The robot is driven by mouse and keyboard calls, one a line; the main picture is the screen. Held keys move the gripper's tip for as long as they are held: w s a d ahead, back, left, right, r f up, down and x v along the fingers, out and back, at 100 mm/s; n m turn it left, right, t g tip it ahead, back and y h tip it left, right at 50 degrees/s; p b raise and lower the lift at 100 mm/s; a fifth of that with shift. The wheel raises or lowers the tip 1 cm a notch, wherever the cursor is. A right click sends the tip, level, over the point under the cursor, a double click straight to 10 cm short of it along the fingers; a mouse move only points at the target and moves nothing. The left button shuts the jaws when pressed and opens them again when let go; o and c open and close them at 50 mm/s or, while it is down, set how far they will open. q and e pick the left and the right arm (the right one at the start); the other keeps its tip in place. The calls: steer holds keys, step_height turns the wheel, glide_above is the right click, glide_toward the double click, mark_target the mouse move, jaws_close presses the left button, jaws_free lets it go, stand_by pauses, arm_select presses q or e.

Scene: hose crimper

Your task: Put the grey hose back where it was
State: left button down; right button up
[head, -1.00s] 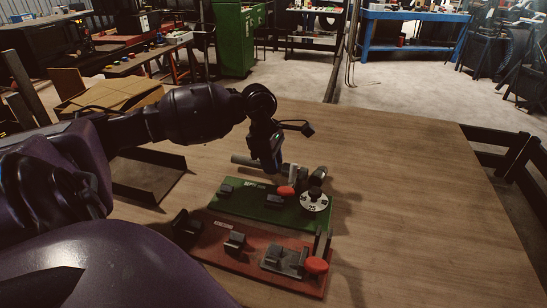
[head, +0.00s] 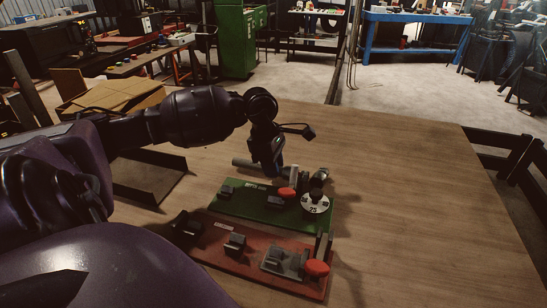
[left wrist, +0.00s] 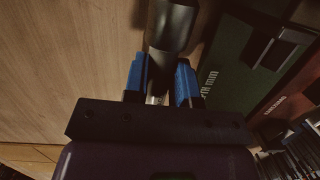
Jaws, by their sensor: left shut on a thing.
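The grey hose (head: 243,163) lies level behind the green crimper board (head: 236,207) in the head view. My left gripper (head: 275,172) is shut on it. In the left wrist view the hose's dark grey, round end part (left wrist: 173,28) reaches up between the blue fingertips of my left gripper (left wrist: 160,82). The middle of the hose is hidden by the gripper. I cannot tell how far it is above the table. My right gripper is not in view.
A red board (head: 218,252) with dark blocks and a red-knobbed clamp lies in front of the green board. A numbered dial (head: 315,203) stands at the green board's right end. A dark open tray (head: 150,180) is at left. The wooden table (head: 420,190) is clear at right.

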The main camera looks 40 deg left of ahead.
arm_select(q)
steer(key=shift+f, duration=0.25)
steer(key=c, duration=0.8)
jaws_free()
steer(key=shift+c, duration=0.2)
steer(key=shift+o, duration=0.3)
steer(key=o, duration=0.6)
steer(key=shift+f, duration=0.1)
steer(key=shift+c, duration=0.2)
steer(key=shift+s, duration=0.1)
steer(key=shift+c, duration=0.5)
